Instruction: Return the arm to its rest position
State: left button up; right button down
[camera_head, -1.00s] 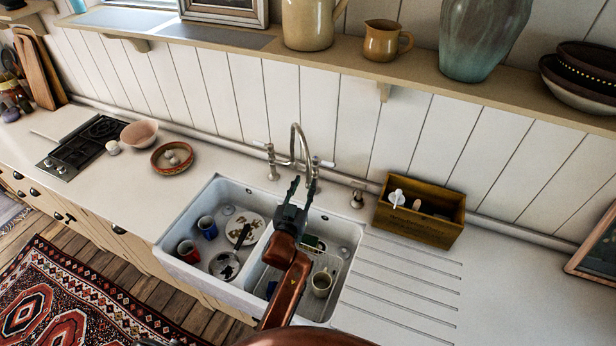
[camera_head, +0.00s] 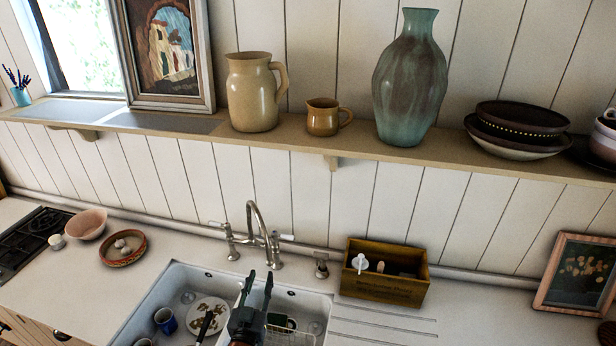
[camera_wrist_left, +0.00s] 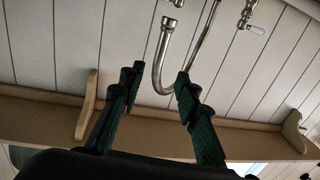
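My left gripper (camera_head: 258,280) is over the double white sink (camera_head: 168,287), in front of the tap (camera_head: 263,225) in the head view. Its two dark fingers point up and stand apart, with nothing between them. In the left wrist view the gripper (camera_wrist_left: 155,80) is also open and empty. The tap's curved spout (camera_wrist_left: 160,70) shows beyond the fingers there, and I see no contact. My right gripper is in neither view.
A shelf (camera_head: 300,149) runs above, holding a jug (camera_head: 252,95), a small pitcher (camera_head: 323,119), a vase (camera_head: 408,85) and bowls (camera_head: 520,128). A wooden box (camera_head: 384,290) stands right of the sink. Dishes, including a blue mug (camera_head: 166,320), lie in the sink.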

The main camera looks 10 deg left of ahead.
pick_arm(q)
jog(key=s+a+f+g+y, duration=0.1)
jog(key=s+a+f+g, duration=0.7)
jog(key=s+f, duration=0.5)
jog(key=s+a+f+g, duration=0.1)
jog(key=s+f+g, duration=0.15)
jog(key=s, duration=0.45)
jog(key=s+a+f+m+g+h, duration=0.1)
jog(key=s+f+g, duration=0.1)
jog(key=s+f, duration=0.35)
jog(key=s+a+f+g, duration=0.1)
jog(key=s+f+g, duration=0.1)
jog(key=s, duration=0.7)
notch_tip(320, 180, down, 38)
jog(key=s+d+g+b, duration=0.1)
jog(key=d+b, duration=0.1)
jog(key=b, duration=0.6)
jog(key=s+f+m+g+h+b, duration=0.1)
jog(key=s+f+b, duration=0.5)
jog(key=s+f, duration=1.3)
notch_tip(320, 180, down, 5)
jog(key=shift+s+r, duration=0.15)
jog(key=shift+s, duration=0.15)
